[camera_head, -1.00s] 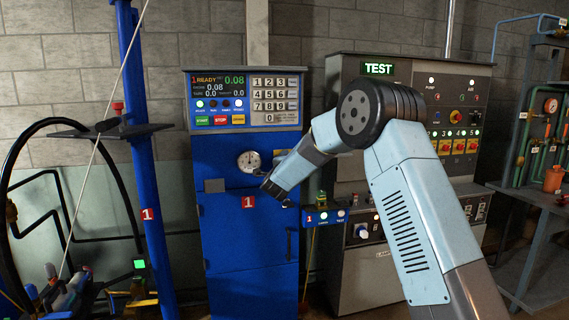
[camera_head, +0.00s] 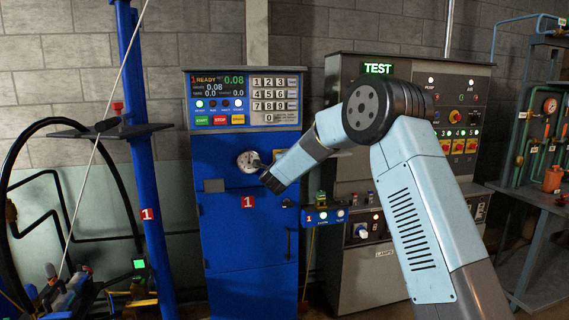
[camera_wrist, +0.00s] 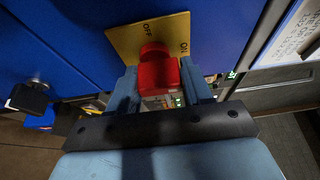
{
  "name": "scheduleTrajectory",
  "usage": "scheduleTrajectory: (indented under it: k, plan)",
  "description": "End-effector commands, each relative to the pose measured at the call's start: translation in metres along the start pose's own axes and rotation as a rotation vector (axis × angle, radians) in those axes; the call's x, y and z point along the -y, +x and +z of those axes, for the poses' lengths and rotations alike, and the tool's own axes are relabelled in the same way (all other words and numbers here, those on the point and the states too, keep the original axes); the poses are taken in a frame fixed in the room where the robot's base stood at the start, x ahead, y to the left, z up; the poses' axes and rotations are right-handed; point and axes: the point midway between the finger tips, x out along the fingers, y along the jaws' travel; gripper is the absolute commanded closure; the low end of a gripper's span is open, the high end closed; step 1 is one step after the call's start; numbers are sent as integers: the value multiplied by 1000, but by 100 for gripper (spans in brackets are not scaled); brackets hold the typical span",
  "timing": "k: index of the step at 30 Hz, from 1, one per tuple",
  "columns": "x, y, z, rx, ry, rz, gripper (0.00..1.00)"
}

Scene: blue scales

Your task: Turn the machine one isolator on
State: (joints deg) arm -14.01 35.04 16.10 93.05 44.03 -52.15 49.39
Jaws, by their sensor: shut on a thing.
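The isolator's red knob (camera_wrist: 158,72) sits on a yellow plate (camera_wrist: 119,36) marked OFF and ON, on a blue panel in the wrist view. My gripper (camera_wrist: 160,84) is shut on the red knob, one finger on each side. The OFF mark is above the knob and the ON mark is at its upper right. I cannot tell exactly which mark the knob points to. In the head view my arm's end reaches the front of the blue cabinet (camera_head: 222,232), labelled 1. The knob does not show clearly there.
A round white dial (camera_head: 246,160) is on the cabinet beside my arm's end, under a keypad (camera_head: 273,94) and a READY display. A grey TEST cabinet (camera_head: 345,270) stands at the right. A black knob (camera_wrist: 30,97) sticks out at the left in the wrist view.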

Motion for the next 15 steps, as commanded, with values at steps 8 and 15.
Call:
scheduleTrajectory:
  k: [8,15]
  plan:
    - [-5,1,-3,-5,-3,6,30]
    - [-2,0,-2,-2,-2,3,30]
